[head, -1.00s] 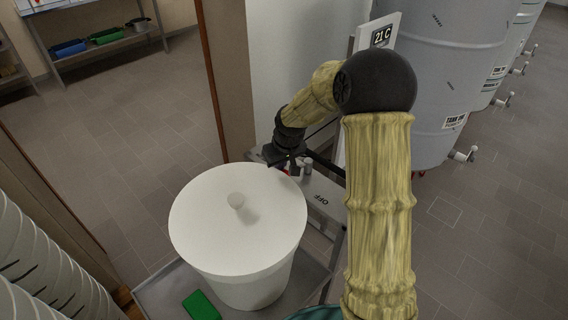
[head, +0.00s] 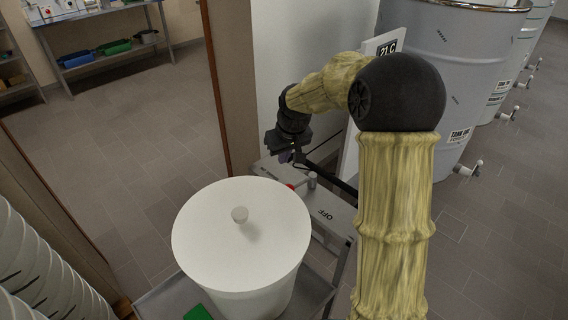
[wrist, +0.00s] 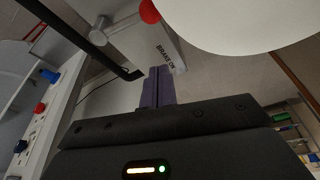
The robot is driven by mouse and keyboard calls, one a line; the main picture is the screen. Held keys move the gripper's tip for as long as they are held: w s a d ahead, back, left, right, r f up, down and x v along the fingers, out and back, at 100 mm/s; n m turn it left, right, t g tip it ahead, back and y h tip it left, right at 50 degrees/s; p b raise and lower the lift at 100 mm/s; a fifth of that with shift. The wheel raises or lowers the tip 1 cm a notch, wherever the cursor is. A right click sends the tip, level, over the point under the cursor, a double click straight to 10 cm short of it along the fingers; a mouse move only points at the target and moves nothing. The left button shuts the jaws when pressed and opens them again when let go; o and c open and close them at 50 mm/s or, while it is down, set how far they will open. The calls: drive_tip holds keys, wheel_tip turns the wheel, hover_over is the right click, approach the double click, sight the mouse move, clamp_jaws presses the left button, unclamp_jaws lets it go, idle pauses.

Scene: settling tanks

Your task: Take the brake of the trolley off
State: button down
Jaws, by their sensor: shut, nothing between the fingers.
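The trolley's grey tray (head: 158,304) holds a large white lidded pot (head: 240,238). Behind the pot is a grey brake plate (head: 335,220) marked OFF near its right end. The wrist view shows BRAKE ON on the plate (wrist: 172,62). A red knob (head: 291,186) and a grey peg (head: 312,180) stand on the plate; the wrist view shows the red knob (wrist: 149,11) at its top edge. How the knob joins the lever is unclear. My gripper (head: 284,156) is above the plate's far-left end, apart from the knob. Its purple fingers (wrist: 158,86) are shut and empty.
A black bar (head: 335,182) runs close beside the plate and my gripper. A white wall and post are just behind. Large grey tanks (head: 450,75) with taps stand at right. A green block (head: 198,313) lies on the tray. The floor at left is open.

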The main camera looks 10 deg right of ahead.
drive_tip(key=shift+d+r, duration=0.15)
drive_tip(key=shift+d, duration=0.1)
drive_tip(key=w+a+g+h+p, duration=0.1)
drive_tip(key=w+g+p, duration=0.5)
drive_tip(key=p, duration=0.6)
drive_tip(key=shift+w+a+r+h+p, duration=0.15)
drive_tip(key=shift+w+a+h+p, duration=0.2)
drive_tip(key=shift+a, duration=0.3)
